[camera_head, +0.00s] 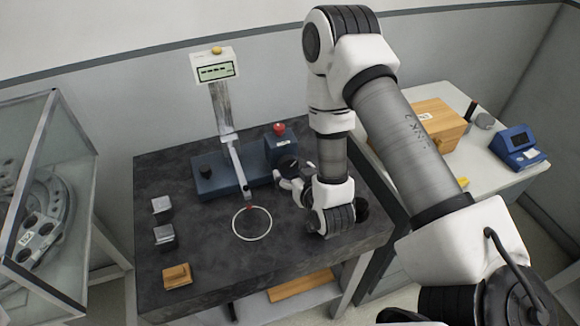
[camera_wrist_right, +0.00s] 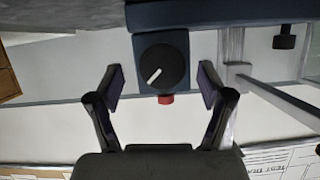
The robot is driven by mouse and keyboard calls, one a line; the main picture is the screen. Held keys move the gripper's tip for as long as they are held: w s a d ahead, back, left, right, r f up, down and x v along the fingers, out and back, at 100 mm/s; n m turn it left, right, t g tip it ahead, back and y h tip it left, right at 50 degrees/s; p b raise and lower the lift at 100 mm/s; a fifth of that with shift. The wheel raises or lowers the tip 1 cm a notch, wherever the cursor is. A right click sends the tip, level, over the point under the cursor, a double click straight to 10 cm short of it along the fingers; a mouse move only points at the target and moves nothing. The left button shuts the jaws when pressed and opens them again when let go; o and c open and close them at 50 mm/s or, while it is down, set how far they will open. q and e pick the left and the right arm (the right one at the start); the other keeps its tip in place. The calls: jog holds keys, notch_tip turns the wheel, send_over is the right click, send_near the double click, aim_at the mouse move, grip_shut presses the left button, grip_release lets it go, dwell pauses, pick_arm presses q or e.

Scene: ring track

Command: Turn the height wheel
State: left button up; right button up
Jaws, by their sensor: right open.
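The height wheel is a round black knob with a white pointer line (camera_wrist_right: 163,68), on the face of a blue block (camera_wrist_right: 140,42) in the right wrist view. In the head view the wheel (camera_head: 287,163) shows below a red button, partly behind the gripper. My right gripper (camera_wrist_right: 160,84) is open, with one finger on each side of the wheel. Gaps show between both fingers and the wheel. In the head view my right gripper (camera_head: 290,182) is close in front of the block. My left gripper is not in view.
The blue base (camera_head: 232,178) carries a column with a display (camera_head: 215,68) and a slanted arm above a white ring (camera_head: 252,223). A smaller black knob (camera_head: 206,172) is at its left. Metal blocks (camera_head: 164,235) and a wooden piece (camera_head: 177,276) lie left. The front table is clear.

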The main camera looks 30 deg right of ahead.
aim_at(289, 167)
jog(key=x, duration=0.2)
jog(key=shift+w+a+r, duration=0.1)
jog(key=shift+w, duration=0.4)
jog(key=shift+w+f, duration=0.2)
jog(key=c, duration=1.2)
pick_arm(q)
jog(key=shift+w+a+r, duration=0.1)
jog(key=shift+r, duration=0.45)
pick_arm(e)
jog(key=shift+o, duration=0.2)
